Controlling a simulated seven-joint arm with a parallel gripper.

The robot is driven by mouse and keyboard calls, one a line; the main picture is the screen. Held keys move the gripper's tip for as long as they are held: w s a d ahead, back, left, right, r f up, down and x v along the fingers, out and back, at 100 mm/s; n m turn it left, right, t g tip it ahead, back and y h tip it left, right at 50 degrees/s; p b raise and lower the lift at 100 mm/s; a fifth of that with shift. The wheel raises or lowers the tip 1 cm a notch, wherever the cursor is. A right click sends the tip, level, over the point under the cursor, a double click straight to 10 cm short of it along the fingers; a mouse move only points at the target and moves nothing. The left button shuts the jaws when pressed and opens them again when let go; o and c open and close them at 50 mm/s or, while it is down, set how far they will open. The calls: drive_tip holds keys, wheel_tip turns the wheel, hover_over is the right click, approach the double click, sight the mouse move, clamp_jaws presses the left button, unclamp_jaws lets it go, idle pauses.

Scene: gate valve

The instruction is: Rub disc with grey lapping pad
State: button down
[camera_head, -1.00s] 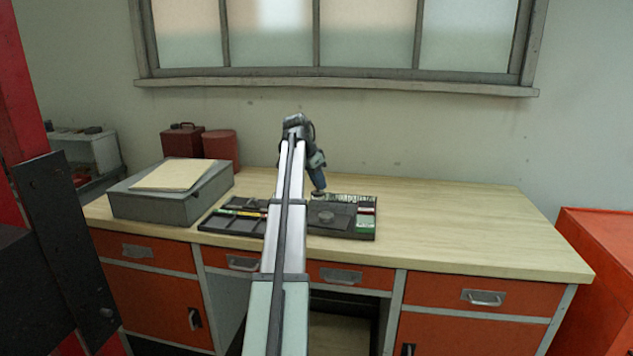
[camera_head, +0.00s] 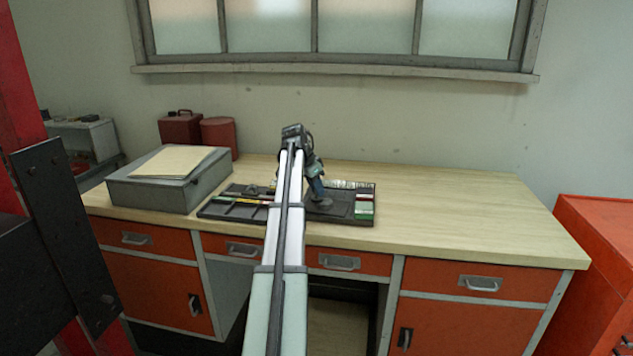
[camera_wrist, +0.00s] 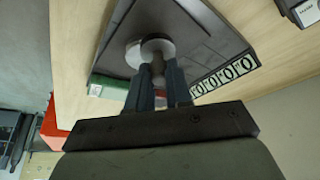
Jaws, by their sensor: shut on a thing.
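My gripper (camera_head: 318,196) points down over the right part of the dark tray (camera_head: 347,217) on the bench. Under or around the pad a wider grey round surface (camera_wrist: 135,54) shows, likely the disc. The pad is down at the disc's place; I cannot tell whether they touch. In the head view the gripper and pad mostly cover the disc, a dark round shape.
A grey box (camera_head: 172,183) with a tan sheet stands at the left, with red cans (camera_head: 219,135) behind it. The tray's left part (camera_head: 235,207) is partly behind my arm. A green block (camera_wrist: 110,88) lies at the tray edge. The bench's right side (camera_head: 460,210) is clear.

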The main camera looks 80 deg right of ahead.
drive_tip(key=shift+s, duration=2.8)
drive_tip(key=shift+w, duration=2.75)
drive_tip(key=shift+r, duration=3.6)
